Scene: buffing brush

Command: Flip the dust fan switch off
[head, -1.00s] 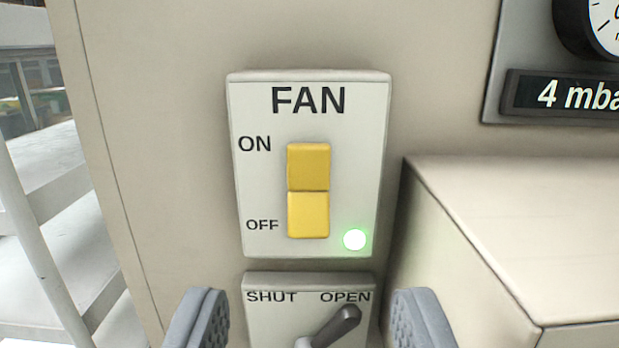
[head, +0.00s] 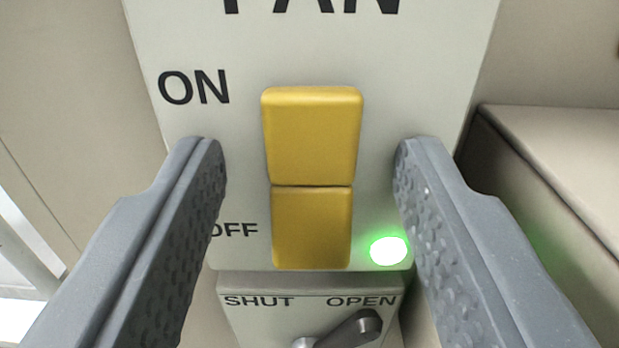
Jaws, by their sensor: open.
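The dust fan switch (head: 311,180) is a yellow two-part rocker on a pale panel (head: 400,80) marked ON at the upper left and OFF at the lower left. The lower half appears to stand out and the upper half to sit in, toward ON. A green light (head: 388,250) at the panel's lower right is lit. My gripper (head: 310,165) is open, with one grey finger on each side of the rocker. The fingers appear clear of it, though their depth to the panel is hard to judge. The left finger partly covers the OFF label.
Just below is a second plate (head: 245,325) marked SHUT and OPEN, with a dark lever (head: 355,328) pointing toward OPEN. A beige box-like housing (head: 560,150) stands out at the right. A pale railing (head: 25,245) shows at the lower left.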

